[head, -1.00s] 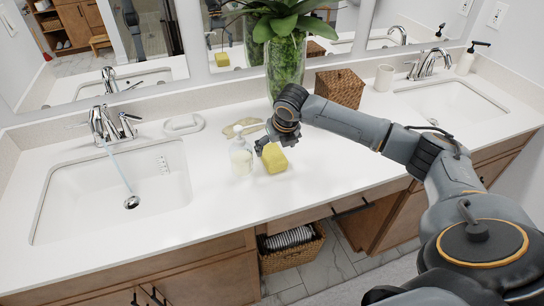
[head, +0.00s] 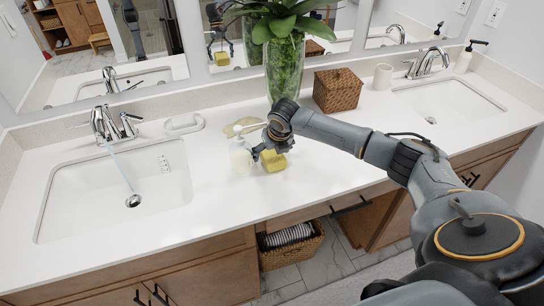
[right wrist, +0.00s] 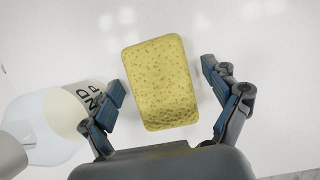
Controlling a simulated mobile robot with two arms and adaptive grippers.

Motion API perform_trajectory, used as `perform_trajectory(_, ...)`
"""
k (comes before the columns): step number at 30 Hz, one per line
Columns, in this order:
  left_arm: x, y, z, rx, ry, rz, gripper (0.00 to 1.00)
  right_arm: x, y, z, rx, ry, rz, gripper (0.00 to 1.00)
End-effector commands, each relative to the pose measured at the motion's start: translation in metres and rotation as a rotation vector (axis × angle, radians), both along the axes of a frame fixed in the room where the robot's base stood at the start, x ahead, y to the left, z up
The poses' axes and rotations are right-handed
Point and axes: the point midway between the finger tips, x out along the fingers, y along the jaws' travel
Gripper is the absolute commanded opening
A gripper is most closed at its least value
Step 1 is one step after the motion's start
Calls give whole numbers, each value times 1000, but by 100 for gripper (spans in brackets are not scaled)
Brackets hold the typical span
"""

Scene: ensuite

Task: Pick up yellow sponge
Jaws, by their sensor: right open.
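The yellow sponge (head: 273,163) lies on the white counter between the two sinks. My right gripper (head: 268,152) is just above it in the head view and partly covers it. In the right wrist view, the sponge (right wrist: 160,82) lies between the two spread fingers of my right gripper (right wrist: 164,90), with a gap on each side. The right gripper is open and holds nothing. My left gripper is not in view.
A clear soap bottle (head: 241,158) stands close to the left of the sponge; in the right wrist view this bottle (right wrist: 45,120) is beside the left finger. A plant vase (head: 285,72) and a wicker box (head: 338,91) stand behind. The counter in front is clear.

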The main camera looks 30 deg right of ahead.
Motion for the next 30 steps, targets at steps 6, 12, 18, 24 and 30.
perform_trajectory(6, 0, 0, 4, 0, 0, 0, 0, 0, 1, -3, 0, 0, 1, 88)
perform_trajectory(12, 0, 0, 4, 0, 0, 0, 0, 0, 0, -4, 0, 0, 1, 88)
perform_trajectory(18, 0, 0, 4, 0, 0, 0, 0, 0, 0, -4, 0, 1, 1, 76)
perform_trajectory(24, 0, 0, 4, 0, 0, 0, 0, 0, 0, -4, 0, 1, 1, 39)
perform_trajectory(30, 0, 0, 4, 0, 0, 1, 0, 0, 0, -4, 0, 1, 0, 39)
